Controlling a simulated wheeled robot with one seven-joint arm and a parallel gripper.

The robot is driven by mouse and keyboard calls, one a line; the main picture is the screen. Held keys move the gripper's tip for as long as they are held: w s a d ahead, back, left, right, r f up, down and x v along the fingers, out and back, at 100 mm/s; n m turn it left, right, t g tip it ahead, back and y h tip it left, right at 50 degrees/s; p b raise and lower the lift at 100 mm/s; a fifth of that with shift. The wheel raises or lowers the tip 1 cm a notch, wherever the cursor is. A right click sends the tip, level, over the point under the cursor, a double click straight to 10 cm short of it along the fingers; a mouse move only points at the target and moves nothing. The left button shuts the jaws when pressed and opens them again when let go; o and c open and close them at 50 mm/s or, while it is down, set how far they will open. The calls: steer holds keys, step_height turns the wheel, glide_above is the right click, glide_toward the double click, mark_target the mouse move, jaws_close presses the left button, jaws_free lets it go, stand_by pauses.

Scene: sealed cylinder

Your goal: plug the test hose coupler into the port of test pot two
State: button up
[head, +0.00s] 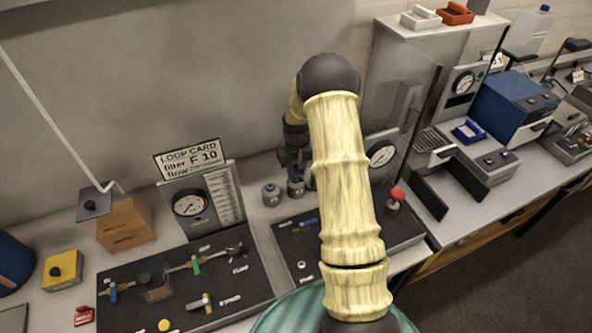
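Small grey pots stand in a row on the bench against the back wall. The left pot (271,195) is clear of my arm. The middle pot (296,187) is just below my gripper (294,165), and a third pot (311,180) is partly hidden by my arm. My gripper is dark and small here, pointing down over the pots. I cannot tell whether its fingers are open, shut or holding something, or whether it touches the middle pot. I cannot make out the test hose coupler or any pot's port.
A black valve panel (190,285) with a gauge board (203,200) stands left. A second black panel (300,245), partly behind my arm, bears a red knob (397,194). A clear upright screen (420,110) and blue box (512,105) stand right.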

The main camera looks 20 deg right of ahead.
steer(key=o, duration=0.5)
steer(key=shift+c, duration=0.2)
step_height(320, 180, up, 17)
steer(key=b, duration=0.3)
steer(key=shift+r+b, duration=0.2)
steer(key=shift+b, duration=0.2)
steer(key=shift+s+a, duration=0.1)
steer(key=shift+s, duration=0.05)
steer(key=s+a+f, duration=0.1)
steer(key=s+a, duration=0.3)
steer(key=s, duration=0.3)
steer(key=s+a+f+t, duration=0.1)
steer(key=s+a, duration=0.3)
steer(key=s, duration=0.4)
steer(key=s+a+f+t, duration=0.1)
steer(key=s+a, duration=0.3)
steer(key=s, duration=0.4)
steer(key=shift+f, duration=0.35)
steer(key=shift+s, duration=0.15)
